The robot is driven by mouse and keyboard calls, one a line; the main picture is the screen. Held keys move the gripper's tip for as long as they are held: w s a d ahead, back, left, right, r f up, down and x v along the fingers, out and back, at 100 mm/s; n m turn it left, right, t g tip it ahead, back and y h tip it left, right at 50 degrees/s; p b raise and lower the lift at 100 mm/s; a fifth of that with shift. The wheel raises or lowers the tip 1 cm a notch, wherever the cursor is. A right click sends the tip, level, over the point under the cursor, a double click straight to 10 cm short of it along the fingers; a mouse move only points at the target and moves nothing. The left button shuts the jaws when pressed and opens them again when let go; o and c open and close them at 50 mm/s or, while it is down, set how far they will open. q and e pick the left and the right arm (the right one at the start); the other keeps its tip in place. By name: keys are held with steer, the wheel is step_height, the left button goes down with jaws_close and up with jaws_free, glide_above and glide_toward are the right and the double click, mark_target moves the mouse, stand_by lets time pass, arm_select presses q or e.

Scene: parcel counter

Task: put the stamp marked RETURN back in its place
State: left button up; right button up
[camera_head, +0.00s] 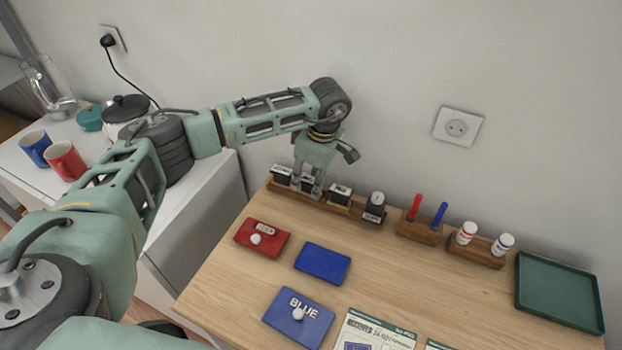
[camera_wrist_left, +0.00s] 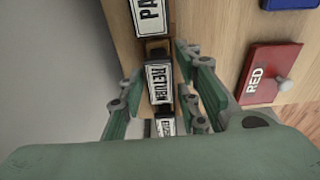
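The stamp marked RETURN (camera_wrist_left: 159,84) is black with a white label and stands in the wooden stamp rack (camera_head: 328,204), between two other stamps. In the head view it is mostly hidden by my left gripper (camera_head: 308,186), which points down over the rack. In the left wrist view the fingers of my left gripper (camera_wrist_left: 160,62) are apart, one on each side of the RETURN stamp, with a small gap visible on the right side. My right gripper is not in view.
Neighbouring stamps (camera_head: 340,192) (camera_head: 281,174) stand close on both sides. A red ink pad (camera_head: 270,247), blue pads (camera_head: 323,263), a pen holder (camera_head: 420,231), a bottle rack (camera_head: 474,256) and a green tray (camera_head: 560,288) share the counter. The wall is close behind the rack.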

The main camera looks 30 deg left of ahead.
arm_select(q)
steer(key=shift+r, duration=0.1)
steer(key=shift+d+r+p, duration=0.2)
steer(key=shift+r+p, duration=0.6)
steer(key=shift+r, duration=0.45)
steer(key=shift+d+r+p, duration=0.2)
steer(key=shift+r+p, duration=0.6)
steer(key=shift+r, duration=0.45)
steer(key=o, duration=0.6)
steer(key=shift+c, duration=0.2)
